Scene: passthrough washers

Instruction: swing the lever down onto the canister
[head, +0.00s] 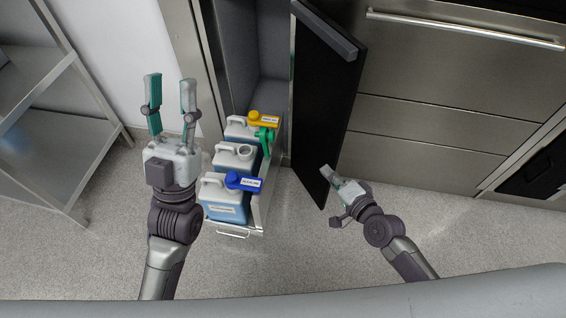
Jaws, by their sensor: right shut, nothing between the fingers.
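Three white canisters with blue contents stand in a row in a pulled-out tray (262,205). The middle canister (228,160) has its round top opening uncovered. A green lever (265,136) stands raised at its right side, off the opening. The back canister (235,127) has a yellow lever (263,119) lying across its top. The front canister (226,205) has a blue lever (244,182) lying across its top. My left gripper (170,80) is open and empty, left of the canisters. My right gripper (326,171) is shut and empty, right of the tray, apart from the levers.
A dark open door (322,100) stands right of the tray, close to my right gripper. Steel drawer fronts (430,130) with a long handle (465,28) are at the right. A metal shelf rack (50,140) stands at the left. The floor (300,260) in front is clear.

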